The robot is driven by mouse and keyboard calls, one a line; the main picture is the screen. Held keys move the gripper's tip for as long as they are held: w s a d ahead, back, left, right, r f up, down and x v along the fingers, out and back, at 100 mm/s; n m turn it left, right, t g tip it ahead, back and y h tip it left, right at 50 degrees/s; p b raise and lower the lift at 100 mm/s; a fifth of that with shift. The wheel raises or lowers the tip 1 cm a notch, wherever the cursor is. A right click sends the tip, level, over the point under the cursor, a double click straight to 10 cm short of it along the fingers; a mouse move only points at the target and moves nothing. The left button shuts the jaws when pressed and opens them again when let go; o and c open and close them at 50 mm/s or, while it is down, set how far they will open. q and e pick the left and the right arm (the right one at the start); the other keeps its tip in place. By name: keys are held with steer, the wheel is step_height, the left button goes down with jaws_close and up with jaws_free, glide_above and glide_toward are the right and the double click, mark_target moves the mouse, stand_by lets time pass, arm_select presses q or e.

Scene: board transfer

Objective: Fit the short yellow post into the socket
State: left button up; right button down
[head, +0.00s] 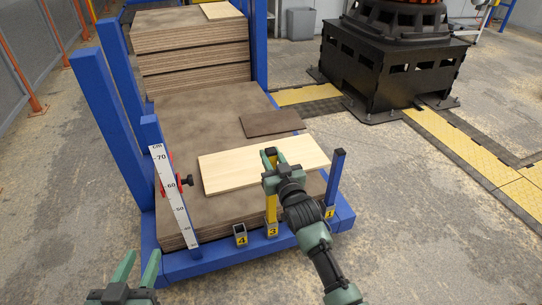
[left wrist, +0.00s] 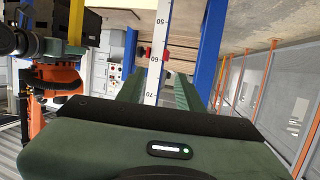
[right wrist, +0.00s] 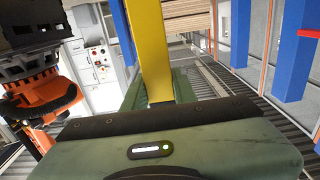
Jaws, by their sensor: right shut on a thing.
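The short yellow post (head: 271,207) stands roughly upright at the front edge of the blue cart. My right gripper (head: 270,160) is shut on its upper part; the right wrist view shows the post (right wrist: 152,50) between the fingers (right wrist: 158,90). The post's lower end is at or just above the socket marked 3 (head: 272,230); I cannot tell whether it is inside. The socket marked 4 (head: 240,236) looks empty. A blue post (head: 335,178) stands at the socket marked 1 (head: 330,212). My left gripper (head: 137,270) is open and empty at the lower left.
A light board (head: 225,172) and a small dark board (head: 272,123) lie on the cart's brown board stack (head: 190,110). A white scale (head: 175,195) with a red clamp (head: 171,178) stands at the front left corner. Blue uprights (head: 112,80) line the left.

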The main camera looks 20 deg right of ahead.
arm_select(q)
steer(key=shift+w+d+r+t, duration=0.2)
steer(key=shift+r+t, duration=0.1)
steer(key=shift+r, duration=0.25)
steer(key=shift+w+d+r+t, duration=0.15)
steer(key=shift+r+t, duration=0.15)
steer(key=shift+r, duration=0.25)
arm_select(e)
steer(key=shift+f, duration=0.35)
arm_select(q)
steer(key=shift+r, duration=0.1)
arm_select(e)
steer(key=shift+f+b, duration=0.1)
steer(key=shift+b, duration=0.2)
steer(key=shift+f, duration=0.45)
arm_select(q)
steer(key=r, duration=0.1)
steer(key=r+t, duration=0.2)
steer(key=shift+w+d+r+h+b, duration=0.1)
steer(key=shift+w+d+h+b, duration=0.2)
steer(key=shift+h, duration=0.1)
steer(key=shift+r+t+h, duration=0.3)
steer(key=shift+r+t, duration=0.2)
steer(key=shift+r, duration=0.3)
arm_select(e)
steer(key=shift+f, duration=0.35)
